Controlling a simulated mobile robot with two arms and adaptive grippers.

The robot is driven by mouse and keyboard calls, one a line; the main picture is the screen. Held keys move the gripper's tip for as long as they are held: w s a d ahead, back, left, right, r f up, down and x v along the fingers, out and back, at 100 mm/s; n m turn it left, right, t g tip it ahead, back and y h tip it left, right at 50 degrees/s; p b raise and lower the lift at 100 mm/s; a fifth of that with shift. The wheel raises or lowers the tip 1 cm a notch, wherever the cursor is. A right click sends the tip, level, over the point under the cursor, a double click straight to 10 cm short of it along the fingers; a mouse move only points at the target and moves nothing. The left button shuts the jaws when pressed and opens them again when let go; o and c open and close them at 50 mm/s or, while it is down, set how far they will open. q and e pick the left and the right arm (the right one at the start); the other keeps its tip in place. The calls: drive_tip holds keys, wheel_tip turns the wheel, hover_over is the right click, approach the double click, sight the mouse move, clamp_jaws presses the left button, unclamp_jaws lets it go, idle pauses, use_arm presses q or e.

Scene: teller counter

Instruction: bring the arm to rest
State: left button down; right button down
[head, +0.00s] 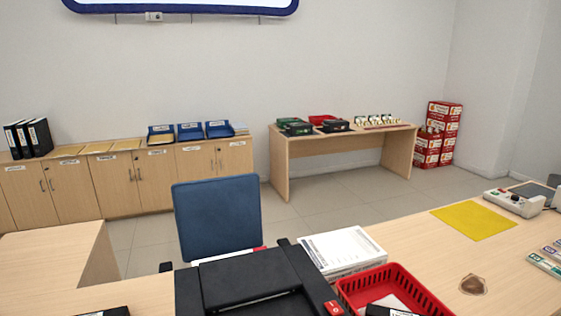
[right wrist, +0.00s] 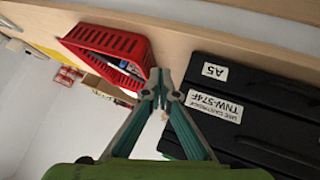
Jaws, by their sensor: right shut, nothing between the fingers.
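My right gripper (right wrist: 160,88) shows in the right wrist view, its two grey and green fingers meeting at the tips. It is shut and nothing shows between the fingertips. It lies between a red basket (right wrist: 98,40) on the left and a black device (right wrist: 235,110) with white labels on the right. It appears apart from both, though the gap is hard to judge. My right gripper cannot be made out in the head view. My left gripper is in neither view.
The head view shows a wooden counter (head: 520,275) with a black printer (head: 250,275), a paper stack (head: 343,249), the red basket (head: 425,287) and a yellow mat (head: 474,221). A blue chair (head: 218,217) stands behind. Cabinets (head: 120,185) and a side table (head: 340,145) line the wall.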

drive_tip(key=s+a+f+m+g+y, duration=0.1)
drive_tip(key=s+a+f+g, duration=0.15)
drive_tip(key=s, duration=0.35)
drive_tip(key=s+a+f+g+y, duration=0.1)
drive_tip(key=s+f+g, duration=0.1)
drive_tip(key=s+f, duration=0.25)
drive_tip(key=s+f+g, duration=0.1)
drive_tip(key=s+f, duration=0.2)
drive_tip(key=f, duration=1.2)
drive_tip(key=s+f+g, duration=0.1)
drive_tip(key=s+f, duration=0.1)
drive_tip(key=f, duration=1.3)
drive_tip(key=s+d+f+g, duration=0.1)
drive_tip(key=s+d+f, duration=0.1)
drive_tip(key=s+f, duration=1)
drive_tip(key=s, duration=0.3)
drive_tip(key=shift+s+d+f, duration=0.25)
drive_tip(key=shift+d+f, duration=0.1)
drive_tip(key=shift+d, duration=0.05)
